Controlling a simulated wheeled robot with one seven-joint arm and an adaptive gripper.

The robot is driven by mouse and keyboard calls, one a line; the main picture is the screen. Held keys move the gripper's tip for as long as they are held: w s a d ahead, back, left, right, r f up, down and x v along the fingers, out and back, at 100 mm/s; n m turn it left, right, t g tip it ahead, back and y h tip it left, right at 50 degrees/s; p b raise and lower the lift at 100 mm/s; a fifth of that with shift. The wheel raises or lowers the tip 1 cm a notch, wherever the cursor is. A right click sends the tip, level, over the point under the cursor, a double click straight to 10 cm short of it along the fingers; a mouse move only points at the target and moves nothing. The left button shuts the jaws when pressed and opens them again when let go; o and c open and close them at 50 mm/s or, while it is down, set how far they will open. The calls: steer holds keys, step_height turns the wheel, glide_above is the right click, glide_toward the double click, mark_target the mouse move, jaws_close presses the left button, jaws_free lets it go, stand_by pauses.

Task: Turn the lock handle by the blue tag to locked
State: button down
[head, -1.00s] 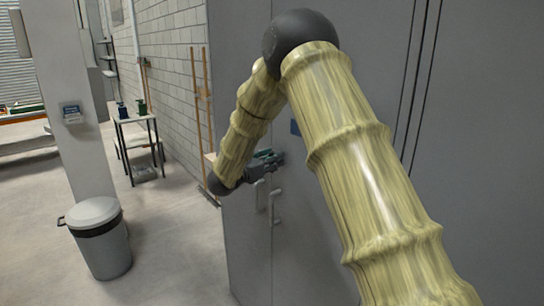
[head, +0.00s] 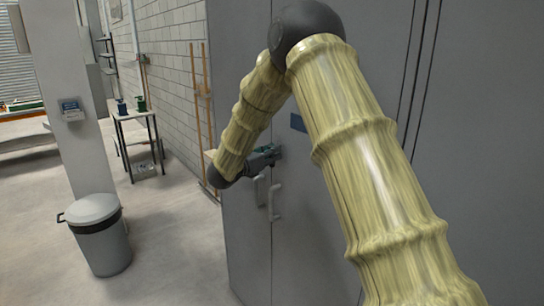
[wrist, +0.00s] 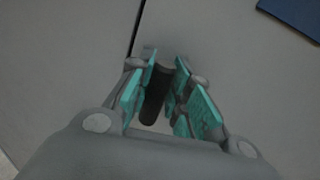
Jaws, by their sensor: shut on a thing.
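The blue tag (head: 298,123) is on the grey cabinet front, to the right of my forearm; part of it also shows at the top right of the wrist view (wrist: 294,14). My gripper (head: 268,156) is at the cabinet front, left of and below the tag. In the wrist view its teal-padded fingers (wrist: 166,95) are closed on a dark bar, the lock handle (wrist: 155,98). The handle runs nearly upright in that view, tilted slightly. My fingers and arm hide it in the head view, and I cannot read its lock state.
Two light pull handles, one on the left (head: 260,190) and one on the right (head: 275,202), sit just below my gripper beside the door seam. A lidded bin (head: 100,245) and a small table (head: 137,116) stand to the left. Open floor lies between the bin and cabinet.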

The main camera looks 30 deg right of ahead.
steer(key=n+b, duration=0.3)
steer(key=b, duration=0.1)
steer(key=shift+w+f+n+g+y, duration=0.2)
steer(key=shift+w+n+g+y, duration=0.1)
steer(key=shift+y, duration=0.1)
steer(key=n, duration=0.1)
steer(key=n+b, duration=0.1)
steer(key=n+g+b, duration=0.1)
steer(key=n, duration=0.1)
steer(key=shift+w, duration=0.25)
steer(key=shift+w+a+f+n+g+y+p, duration=0.1)
steer(key=shift+f+n+g+p, duration=0.2)
steer(key=shift+n, duration=0.95)
steer(key=shift+w+d+f+n+g+y+p, duration=0.1)
steer(key=shift+n+g, duration=0.25)
steer(key=shift+n, duration=0.85)
steer(key=shift+a+f+n+g+y+p, duration=0.15)
steer(key=shift+n+g, duration=0.2)
steer(key=shift+n, duration=0.9)
steer(key=c, duration=1.3)
jaws_free()
steer(key=shift+f, duration=0.1)
